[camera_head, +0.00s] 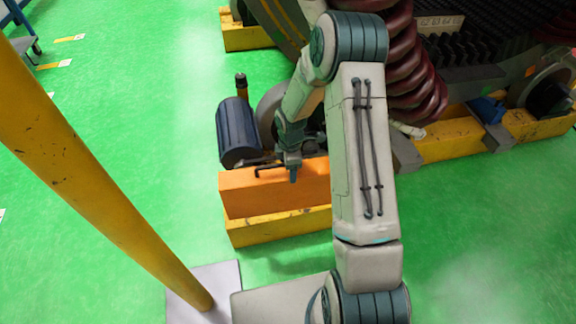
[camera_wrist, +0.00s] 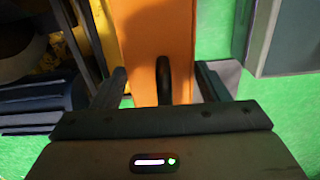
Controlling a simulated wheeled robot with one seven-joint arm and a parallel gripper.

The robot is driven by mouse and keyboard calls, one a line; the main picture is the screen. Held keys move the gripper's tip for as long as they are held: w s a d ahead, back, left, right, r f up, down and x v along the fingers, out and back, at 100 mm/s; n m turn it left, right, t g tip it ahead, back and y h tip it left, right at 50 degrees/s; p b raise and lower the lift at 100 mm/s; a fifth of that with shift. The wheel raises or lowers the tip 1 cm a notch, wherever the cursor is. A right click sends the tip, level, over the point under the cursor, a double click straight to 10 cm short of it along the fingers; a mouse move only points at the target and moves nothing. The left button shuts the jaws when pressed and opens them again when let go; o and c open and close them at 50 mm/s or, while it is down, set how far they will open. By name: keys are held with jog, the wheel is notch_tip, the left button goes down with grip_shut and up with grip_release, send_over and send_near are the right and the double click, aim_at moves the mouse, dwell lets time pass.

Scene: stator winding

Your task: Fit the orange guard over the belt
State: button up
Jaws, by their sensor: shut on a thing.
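The orange guard (camera_head: 255,196) is a long box-like cover with a dark handle on top, above a yellow base beam in the head view. My gripper (camera_head: 291,172) is at the guard's top, shut on its dark handle (camera_head: 268,169). In the wrist view the guard (camera_wrist: 140,40) runs up the middle, and the handle (camera_wrist: 162,78) stands between the fingers of my gripper (camera_wrist: 162,88). The belt cannot be made out; the guard and my arm may hide it. I cannot tell whether the guard touches the beam.
A dark blue motor (camera_head: 238,132) stands just behind the guard. The yellow base beam (camera_head: 275,229) lies below it. A yellow post (camera_head: 90,160) rises at the left from a pale plate (camera_head: 212,284). Large machinery with dark red coils (camera_head: 412,70) fills the right. Green floor is clear at left.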

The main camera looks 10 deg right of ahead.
jog(key=shift+w+f+n, duration=0.15)
jog(key=shift+w+n, duration=0.15)
jog(key=shift+w, duration=0.05)
jog(key=shift+w+f+b, duration=0.3)
jog(key=shift+f+b, duration=0.5)
notch_tip(320, 180, down, 6)
jog(key=w+b, duration=0.2)
jog(key=b, duration=0.2)
jog(key=w+b, duration=0.1)
jog(key=w, duration=1.2)
jog(key=shift+r, duration=0.3)
jog(key=shift+f+b, duration=1)
jog(key=shift+f, duration=0.3)
jog(key=o, duration=1.2)
jog(key=shift+o, duration=0.2)
